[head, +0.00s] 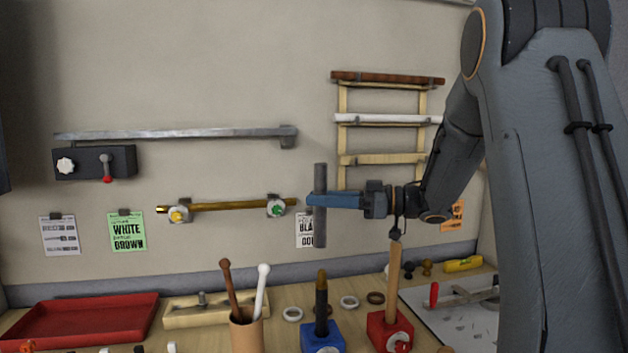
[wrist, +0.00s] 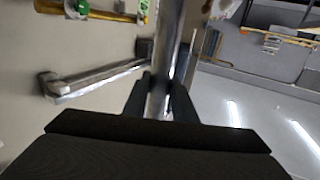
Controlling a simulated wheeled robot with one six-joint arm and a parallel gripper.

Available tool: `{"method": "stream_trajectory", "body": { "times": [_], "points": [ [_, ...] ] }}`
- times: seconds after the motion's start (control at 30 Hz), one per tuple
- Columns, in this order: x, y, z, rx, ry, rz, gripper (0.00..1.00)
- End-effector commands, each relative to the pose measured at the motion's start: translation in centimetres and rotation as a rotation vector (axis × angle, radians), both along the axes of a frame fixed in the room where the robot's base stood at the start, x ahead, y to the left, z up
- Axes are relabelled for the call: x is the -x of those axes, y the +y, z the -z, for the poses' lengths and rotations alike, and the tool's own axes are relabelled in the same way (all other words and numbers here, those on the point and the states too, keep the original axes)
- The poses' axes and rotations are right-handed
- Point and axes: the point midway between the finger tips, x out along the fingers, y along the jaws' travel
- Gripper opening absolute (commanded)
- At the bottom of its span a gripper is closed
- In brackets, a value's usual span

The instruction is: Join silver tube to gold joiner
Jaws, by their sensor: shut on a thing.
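My gripper (head: 318,200) is shut on a silver tube (head: 320,235), held upright in front of the wall. The tube looks dark grey in the head view; in the wrist view the tube (wrist: 168,45) is shiny and passes between the fingers (wrist: 160,100). A gold rod (head: 228,206) lies level in two wall clamps, one with a yellow knob (head: 178,215) and one with a green knob (head: 277,209). It is left of my gripper and apart from the tube. Its left end is a brighter gold; I cannot tell which part is the gold joiner.
A long grey rail (head: 180,133) is above the gold rod, with a black box (head: 95,162) below its left end. A wooden rack (head: 388,119) holds tubes behind my arm. Below stand a cup (head: 246,330), a blue block (head: 322,337), a red block (head: 390,330) and a red tray (head: 80,320).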

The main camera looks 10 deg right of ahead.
Motion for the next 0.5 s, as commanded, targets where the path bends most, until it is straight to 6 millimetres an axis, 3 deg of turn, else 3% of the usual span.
{"method": "stream_trajectory", "body": {
  "times": [0.5],
  "points": [
    [0.48, 0.28, -0.48, 0.000, -0.001, -0.024, 0.00]
  ]
}}
